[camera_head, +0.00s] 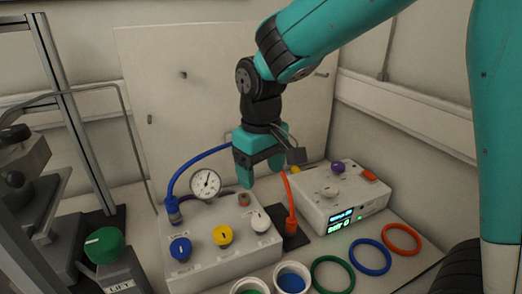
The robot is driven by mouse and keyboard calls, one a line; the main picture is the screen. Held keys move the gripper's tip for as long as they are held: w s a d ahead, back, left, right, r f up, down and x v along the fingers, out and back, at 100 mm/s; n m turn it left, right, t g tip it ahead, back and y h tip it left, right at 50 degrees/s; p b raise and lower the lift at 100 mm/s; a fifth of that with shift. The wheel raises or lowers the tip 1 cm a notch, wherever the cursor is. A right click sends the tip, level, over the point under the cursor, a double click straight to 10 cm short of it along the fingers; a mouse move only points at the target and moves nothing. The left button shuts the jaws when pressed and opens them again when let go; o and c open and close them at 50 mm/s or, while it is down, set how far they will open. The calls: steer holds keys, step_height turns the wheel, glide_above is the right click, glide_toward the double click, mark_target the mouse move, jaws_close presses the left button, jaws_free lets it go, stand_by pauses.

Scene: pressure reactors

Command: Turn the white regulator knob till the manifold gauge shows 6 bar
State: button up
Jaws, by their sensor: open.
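The manifold (222,260) is a pale box with a round white gauge (206,184) standing at its back. The gauge has a dark needle pointing roughly up, but its numbers are too small to read. A white knob (260,221) sits at the right of the manifold's top, beside a yellow knob (222,235) and a blue knob (180,248). My gripper (262,172) is open and empty, pointing down above the back right of the manifold. It is apart from the white knob, which is in plain sight below it.
A blue hose (190,172) and an orange hose (289,197) rise near my gripper. Colored rings (370,256) and cups (291,278) lie in front. A green knob (104,245) is at left.

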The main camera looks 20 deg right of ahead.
steer(key=shift+r, duration=2.2)
steer(key=s+a+n+y, duration=0.1)
steer(key=s+a+y, duration=0.1)
steer(key=s, duration=0.7)
steer(key=s+a+n+y, duration=0.2)
steer(key=s, duration=0.7)
steer(key=shift+s+a+f+n, duration=0.15)
steer(key=shift+s+a+n, duration=0.05)
steer(key=shift+a+n, duration=0.1)
